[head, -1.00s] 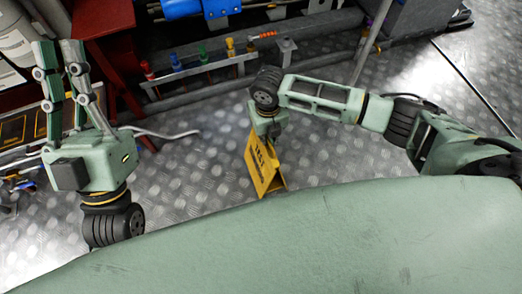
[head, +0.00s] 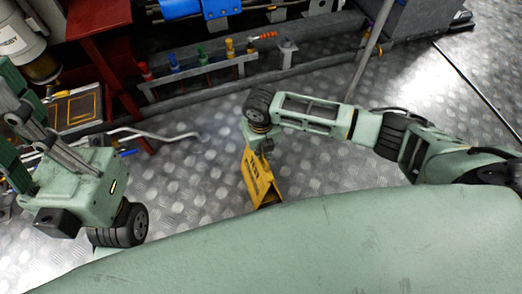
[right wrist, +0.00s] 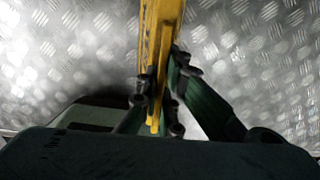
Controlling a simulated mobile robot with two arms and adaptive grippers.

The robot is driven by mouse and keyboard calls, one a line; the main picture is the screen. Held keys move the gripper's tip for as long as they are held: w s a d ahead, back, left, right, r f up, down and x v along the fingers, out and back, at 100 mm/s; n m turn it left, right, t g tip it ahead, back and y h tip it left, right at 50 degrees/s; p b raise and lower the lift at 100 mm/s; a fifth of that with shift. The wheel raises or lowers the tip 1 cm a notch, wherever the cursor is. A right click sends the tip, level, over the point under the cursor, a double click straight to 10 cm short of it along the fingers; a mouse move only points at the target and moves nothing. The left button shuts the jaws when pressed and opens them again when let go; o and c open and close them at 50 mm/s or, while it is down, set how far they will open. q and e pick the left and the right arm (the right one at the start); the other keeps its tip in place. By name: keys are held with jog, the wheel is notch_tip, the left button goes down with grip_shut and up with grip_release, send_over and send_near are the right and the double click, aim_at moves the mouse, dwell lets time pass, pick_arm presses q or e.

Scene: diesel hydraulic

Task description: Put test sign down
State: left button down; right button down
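The yellow test sign (head: 257,178) is below my right gripper (head: 258,143), in front of my green base in the head view. It is a folded board with dark lettering and its lower edges spread apart. In the right wrist view the sign (right wrist: 160,35) runs between the fingers of my right gripper (right wrist: 160,100), which close in on both sides of its top edge. I cannot tell whether its lower edge touches the floor. My left gripper (head: 25,125) is at the left edge, empty, its fingers apart and partly cut off by the frame.
The diamond-plate floor (head: 330,160) is clear around the sign. A rack of coloured handles (head: 200,75) stands behind it. A red stand (head: 100,40) and a grey hose (head: 165,137) are at left. A grey pole (head: 375,45) rises at the back right.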

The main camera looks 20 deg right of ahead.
jog(key=c, duration=2.4)
grip_release()
jog(key=shift+f, duration=0.15)
jog(key=o, duration=0.5)
jog(key=shift+c, duration=0.2)
